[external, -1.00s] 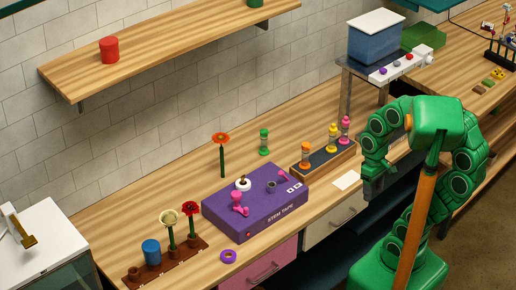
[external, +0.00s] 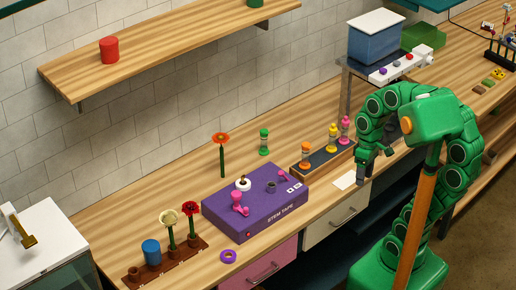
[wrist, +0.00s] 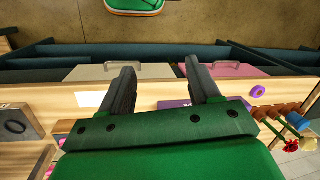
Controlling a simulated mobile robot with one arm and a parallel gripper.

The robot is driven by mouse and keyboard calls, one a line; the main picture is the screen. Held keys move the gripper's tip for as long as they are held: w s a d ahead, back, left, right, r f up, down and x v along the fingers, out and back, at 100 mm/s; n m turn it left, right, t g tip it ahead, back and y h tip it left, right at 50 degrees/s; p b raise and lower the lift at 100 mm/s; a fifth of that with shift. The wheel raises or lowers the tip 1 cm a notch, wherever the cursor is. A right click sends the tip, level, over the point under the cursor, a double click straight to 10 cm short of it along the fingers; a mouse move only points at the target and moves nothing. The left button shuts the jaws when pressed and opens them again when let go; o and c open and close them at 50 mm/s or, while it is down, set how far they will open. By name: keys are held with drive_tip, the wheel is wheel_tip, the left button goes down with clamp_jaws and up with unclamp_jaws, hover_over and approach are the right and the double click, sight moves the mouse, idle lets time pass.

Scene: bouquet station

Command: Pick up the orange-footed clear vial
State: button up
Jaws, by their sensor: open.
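The orange-footed clear vial (external: 305,155) stands upright at the left end of a wooden rack (external: 316,170) with a dark top, in the external view. A yellow vial (external: 333,138) and a pink vial (external: 345,130) stand at the rack's right end. My gripper (external: 361,182) is open and empty, to the right of the orange-footed vial and nearer the bench's front edge, apart from it. In the wrist view the two dark fingers (wrist: 160,78) are spread with nothing between them; I cannot make out the orange-footed vial there.
A purple stem tape box (external: 255,208) lies left of the rack, and a green vial (external: 264,143) stands behind. A white card (external: 346,180) lies in front of the rack. A metal stand (external: 390,70) bearing a blue box is at the right. A flower rack (external: 165,262) is at the left.

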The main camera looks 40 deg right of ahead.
drive_tip(key=w+a+n+y, duration=0.3)
drive_tip(key=w+n+y, duration=0.1)
drive_tip(key=w, duration=0.3)
drive_tip(key=n+t+y, duration=0.5)
drive_tip(key=t+y, duration=0.1)
drive_tip(key=t, duration=0.2)
approach(308, 146)
drive_tip(key=w+a+r, duration=0.2)
drive_tip(key=a+r, duration=0.2)
drive_tip(key=shift+w+a+f, duration=0.75)
drive_tip(key=shift+a+f, duration=0.15)
drive_tip(key=shift+f, duration=0.75)
drive_tip(key=shift+w+a+f, duration=0.7)
drive_tip(key=shift+a+f, duration=0.2)
drive_tip(key=shift+f, duration=0.7)
drive_tip(key=shift+w+a+f, duration=0.75)
drive_tip(key=shift+a+f, duration=0.15)
drive_tip(key=shift+f, duration=0.75)
clamp_jaws()
